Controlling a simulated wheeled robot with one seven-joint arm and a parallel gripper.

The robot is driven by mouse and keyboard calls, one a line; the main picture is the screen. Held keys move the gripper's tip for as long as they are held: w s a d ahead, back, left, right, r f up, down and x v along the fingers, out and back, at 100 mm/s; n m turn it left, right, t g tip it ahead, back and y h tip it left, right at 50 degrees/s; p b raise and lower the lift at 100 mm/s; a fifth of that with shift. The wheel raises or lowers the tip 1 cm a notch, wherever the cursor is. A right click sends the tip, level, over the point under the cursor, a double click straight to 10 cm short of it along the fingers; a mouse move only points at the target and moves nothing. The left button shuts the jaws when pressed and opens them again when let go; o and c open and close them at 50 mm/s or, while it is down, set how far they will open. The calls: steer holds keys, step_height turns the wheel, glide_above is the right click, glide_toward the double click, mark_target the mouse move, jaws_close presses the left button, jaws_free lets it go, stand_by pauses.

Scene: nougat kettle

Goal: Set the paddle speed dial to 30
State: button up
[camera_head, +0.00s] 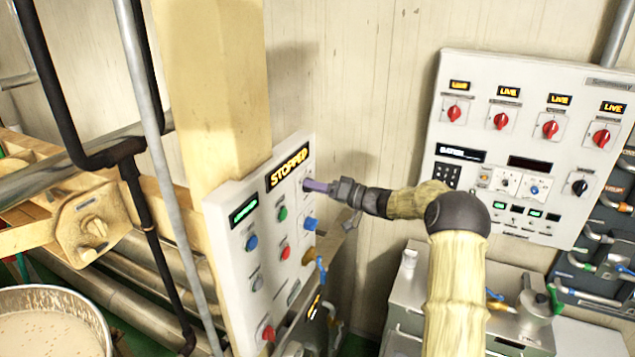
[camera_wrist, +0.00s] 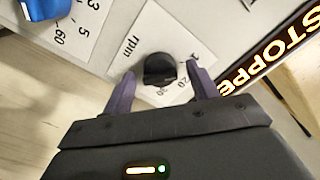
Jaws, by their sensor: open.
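The paddle speed dial is most likely the black knob (camera_wrist: 159,68) on a white plate marked "rpm" in the wrist view. The numeral 20 shows beside it, with other numerals partly covered or too small to read surely. I cannot tell where the knob points. My gripper (camera_wrist: 160,72) is open, with its purple fingers on either side of the knob; whether they touch it is unclear. In the head view my gripper (camera_head: 308,185) is at the upper right of the white control panel (camera_head: 230,213) and hides the knob.
A lit "STOPPED" display (camera_head: 289,167) sits left of my gripper. A blue knob (camera_head: 311,224) is below, and it shows in the wrist view (camera_wrist: 42,8). Green (camera_head: 283,213) and red (camera_head: 284,253) buttons are nearby. A second panel (camera_head: 480,110) with red switches hangs at right.

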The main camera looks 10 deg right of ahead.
steer(key=c, duration=1)
steer(key=shift+f+m+b, duration=0.2)
steer(key=shift+m+b, duration=0.1)
steer(key=shift+b, duration=0.35)
steer(key=shift+m+b, duration=3.2)
steer(key=shift+m, duration=6.5)
